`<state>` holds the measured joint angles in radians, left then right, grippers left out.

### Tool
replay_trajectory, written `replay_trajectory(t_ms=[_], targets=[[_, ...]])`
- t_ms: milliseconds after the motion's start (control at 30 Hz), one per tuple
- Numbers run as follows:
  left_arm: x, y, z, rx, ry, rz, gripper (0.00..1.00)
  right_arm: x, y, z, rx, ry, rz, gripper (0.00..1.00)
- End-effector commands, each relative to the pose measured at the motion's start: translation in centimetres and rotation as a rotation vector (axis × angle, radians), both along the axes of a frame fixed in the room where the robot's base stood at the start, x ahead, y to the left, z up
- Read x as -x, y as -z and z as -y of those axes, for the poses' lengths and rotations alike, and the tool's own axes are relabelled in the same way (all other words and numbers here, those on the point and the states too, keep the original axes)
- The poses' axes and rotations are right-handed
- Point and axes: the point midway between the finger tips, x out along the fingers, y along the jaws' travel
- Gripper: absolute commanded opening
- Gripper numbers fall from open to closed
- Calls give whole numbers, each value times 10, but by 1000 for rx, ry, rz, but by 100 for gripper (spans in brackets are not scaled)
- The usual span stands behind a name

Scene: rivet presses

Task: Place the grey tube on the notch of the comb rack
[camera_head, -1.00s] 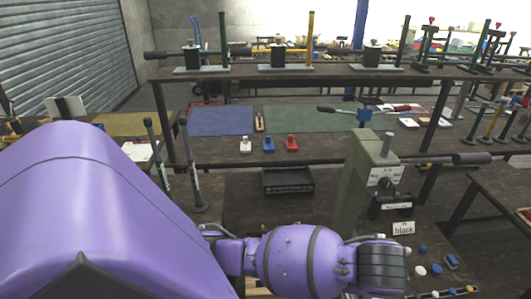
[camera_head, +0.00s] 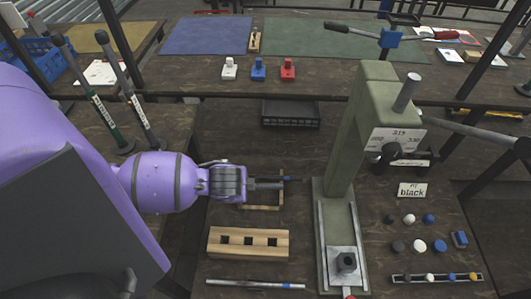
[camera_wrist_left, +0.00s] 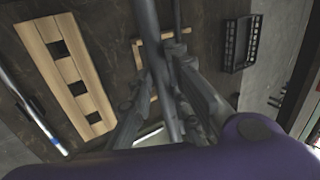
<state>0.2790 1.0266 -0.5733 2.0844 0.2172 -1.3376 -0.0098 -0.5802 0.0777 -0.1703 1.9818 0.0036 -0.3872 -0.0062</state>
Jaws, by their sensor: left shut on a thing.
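My left gripper (camera_head: 268,185) points right above the bench in the head view. It is shut on a dark grey tube, which shows between the fingers in the left wrist view (camera_wrist_left: 160,55). A small blue part (camera_head: 287,178) shows by the fingertips in the head view. Below and partly hidden by the gripper is a light wooden frame with arms (camera_head: 262,206), possibly the comb rack; it also shows in the left wrist view (camera_wrist_left: 152,40). I cannot tell whether the tube touches it. My right gripper is not in view.
A wooden block with three square holes (camera_head: 248,256) and a silver rod with a blue band (camera_head: 255,284) lie in front. A green press (camera_head: 345,150) stands to the right. A black tray (camera_head: 290,112) lies behind. Several caps (camera_head: 418,245) lie at the far right.

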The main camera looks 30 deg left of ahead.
Motion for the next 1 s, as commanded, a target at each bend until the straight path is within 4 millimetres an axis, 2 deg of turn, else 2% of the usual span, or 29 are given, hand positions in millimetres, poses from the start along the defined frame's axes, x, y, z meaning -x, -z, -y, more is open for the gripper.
replay_trajectory(t_ms=[33, 100, 200, 300, 467, 700, 800, 1000], targets=[[8, 23, -21, -11, 10, -10, 0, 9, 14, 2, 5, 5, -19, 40], [10, 36, -40, -11, 29, -1, 0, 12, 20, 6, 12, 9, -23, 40], [11, 45, -57, -8, 51, 12, 0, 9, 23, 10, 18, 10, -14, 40], [5, 49, -61, -3, 63, 23, 0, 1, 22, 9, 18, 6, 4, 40], [-20, 60, -42, 2, 65, 30, 0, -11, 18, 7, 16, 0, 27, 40], [-67, 86, -5, 1, 67, 29, 0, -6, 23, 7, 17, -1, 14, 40], [-77, 109, 4, -2, 65, 24, 0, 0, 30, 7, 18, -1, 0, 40], [-93, 133, 16, -2, 65, 24, 0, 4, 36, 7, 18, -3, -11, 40]])
